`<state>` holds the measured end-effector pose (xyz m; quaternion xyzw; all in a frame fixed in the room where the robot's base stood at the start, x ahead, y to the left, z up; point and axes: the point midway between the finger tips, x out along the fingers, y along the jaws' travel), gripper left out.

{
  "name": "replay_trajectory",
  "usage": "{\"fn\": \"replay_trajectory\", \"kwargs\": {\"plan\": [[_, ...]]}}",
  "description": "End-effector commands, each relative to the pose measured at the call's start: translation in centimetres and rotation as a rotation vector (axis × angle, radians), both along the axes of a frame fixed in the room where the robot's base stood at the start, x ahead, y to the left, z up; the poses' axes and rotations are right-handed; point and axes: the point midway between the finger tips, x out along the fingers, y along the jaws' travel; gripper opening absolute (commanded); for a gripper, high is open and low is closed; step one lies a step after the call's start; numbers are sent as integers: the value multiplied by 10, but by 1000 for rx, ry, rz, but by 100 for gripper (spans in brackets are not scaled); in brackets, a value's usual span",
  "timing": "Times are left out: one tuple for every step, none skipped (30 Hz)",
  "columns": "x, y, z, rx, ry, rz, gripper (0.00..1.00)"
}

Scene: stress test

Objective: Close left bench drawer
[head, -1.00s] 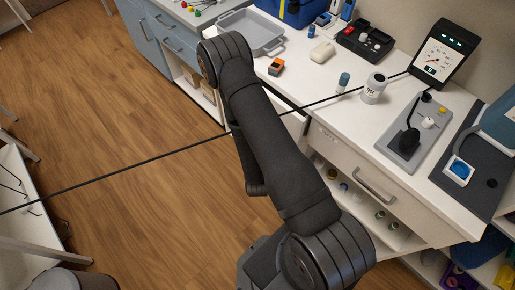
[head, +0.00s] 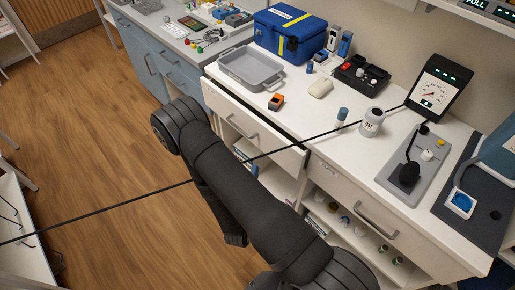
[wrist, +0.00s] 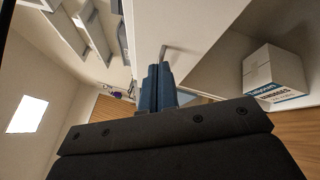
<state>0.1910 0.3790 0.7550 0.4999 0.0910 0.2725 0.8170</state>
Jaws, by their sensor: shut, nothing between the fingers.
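The left bench drawer (head: 270,142) has a white front with a grey bar handle (head: 243,129). It stands pulled out from under the white worktop, with a dark gap behind the top of its front. My black arm crosses below it in the head view, where I cannot make out my fingers clearly. In the wrist view my gripper (wrist: 157,72) has its blue fingers shut together and empty. Beyond the fingertips is a pale panel with a handle (wrist: 176,49), which looks like a drawer front. I cannot tell whether the fingers touch it.
Another white drawer (head: 360,205) at the right looks shut. Open shelves hold small jars below it. A bandages box (wrist: 273,78) sits on a shelf in the wrist view. A black cable (head: 110,207) crosses the head view. The wooden floor (head: 90,140) at left is clear.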

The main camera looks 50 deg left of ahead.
Motion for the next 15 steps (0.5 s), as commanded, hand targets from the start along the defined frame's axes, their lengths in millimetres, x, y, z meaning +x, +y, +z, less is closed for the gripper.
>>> {"fn": "replay_trajectory", "kwargs": {"plan": [[0, 8, 2, -45, -47, -43, 0], [0, 11, 2, -80, -76, -74, 0], [0, 16, 3, -131, -111, -116, 0], [0, 19, 3, -168, -136, -147, 0], [-1, 22, 4, -207, -157, -178, 0], [-2, 26, 4, -259, -182, -219, 0], [-3, 30, 4, -299, -199, -250, 0], [-4, 33, 5, -339, -213, -280, 0], [-5, 37, 5, -393, -228, -319, 0], [-7, 40, 5, -436, -237, -346, 0], [-9, 43, 5, -478, -245, -375, 0], [-11, 48, 5, -538, -251, -409, 0], [-13, 51, 5, -581, -254, -433, 0], [-16, 54, 4, -625, -254, -456, 0], [-19, 58, 4, -684, -252, -484, 0]]}}
